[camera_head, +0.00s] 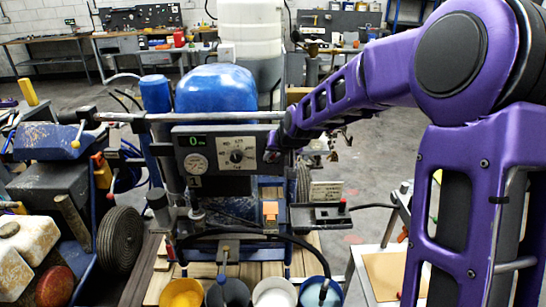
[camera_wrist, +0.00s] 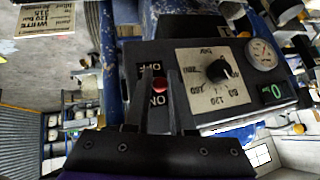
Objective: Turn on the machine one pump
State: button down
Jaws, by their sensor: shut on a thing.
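The machine's dark control box (camera_head: 180,160) carries a green display reading 0, a round gauge (camera_head: 197,163) and a white-plated pressure dial (camera_head: 237,154). In the wrist view the box appears upside down, with the dial knob (camera_wrist: 218,70) right of a small red switch (camera_wrist: 159,84). The switch sits between the printed OFF and ON labels. My gripper (camera_wrist: 155,101) is at the box face, its two fingers on either side of the red switch and shut on it. In the head view my gripper (camera_head: 274,147) is at the box's right edge, and the switch is hidden there.
A horizontal bar (camera_head: 190,117) runs just above the box. A blue tank (camera_head: 215,90) stands behind it. Several paint buckets (camera_head: 275,292) stand below on wooden slats. A wheeled machine with a black tyre (camera_head: 120,241) is at left. Open floor lies at right, behind my arm.

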dwell(0.4)
jog(key=c, duration=0.8)
grip_release()
jog(key=shift+r, duration=0.1)
